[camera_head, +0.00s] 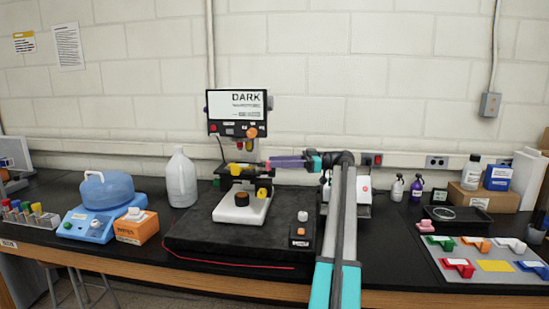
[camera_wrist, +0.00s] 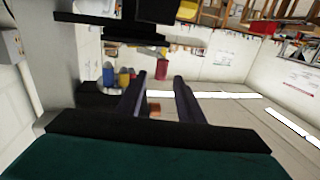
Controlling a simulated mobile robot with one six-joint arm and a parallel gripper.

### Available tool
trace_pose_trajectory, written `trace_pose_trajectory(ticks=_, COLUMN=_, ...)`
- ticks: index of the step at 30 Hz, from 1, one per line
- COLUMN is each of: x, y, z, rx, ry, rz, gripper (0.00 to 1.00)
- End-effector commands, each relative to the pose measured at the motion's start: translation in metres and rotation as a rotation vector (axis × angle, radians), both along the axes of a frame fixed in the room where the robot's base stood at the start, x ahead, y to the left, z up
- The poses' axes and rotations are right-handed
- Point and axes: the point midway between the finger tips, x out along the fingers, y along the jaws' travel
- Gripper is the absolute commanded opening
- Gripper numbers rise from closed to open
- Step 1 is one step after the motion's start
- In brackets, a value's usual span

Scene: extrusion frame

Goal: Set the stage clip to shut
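A microscope-like instrument (camera_head: 236,104) with a white panel marked DARK stands on a black mat at the centre of the bench. Yellow parts (camera_head: 237,169) sit at its stage, and another yellow part (camera_head: 262,192) is lower on its right side. I cannot tell which part is the stage clip or how it is set. My gripper (camera_head: 270,164) reaches in from the right, its purple fingers pointing left at stage height, close to the yellow parts. Contact cannot be made out. In the wrist view my gripper (camera_wrist: 158,82) has its two dark fingers apart, with nothing visibly held.
A white jug (camera_head: 180,180), a blue container (camera_head: 108,190) and an orange box (camera_head: 136,228) stand left of the mat. A grey board (camera_head: 495,262) with coloured pieces lies far right.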

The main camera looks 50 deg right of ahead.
Motion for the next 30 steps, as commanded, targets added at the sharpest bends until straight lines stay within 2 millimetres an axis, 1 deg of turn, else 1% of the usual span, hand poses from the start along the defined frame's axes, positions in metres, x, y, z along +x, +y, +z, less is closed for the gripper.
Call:
trace_pose_trajectory(ticks=1, x=-0.002, y=-0.002, z=0.003, rx=0.001, ry=0.001, rz=-0.001, gripper=0.34)
trace_pose_trajectory(ticks=24, x=-0.024, y=-0.023, z=0.003, rx=0.001, ry=0.0, rz=-0.001, gripper=0.34)
trace_pose_trajectory(ticks=30, x=-0.027, y=-0.027, z=0.004, rx=0.001, ry=-0.001, rz=-0.001, gripper=0.34)
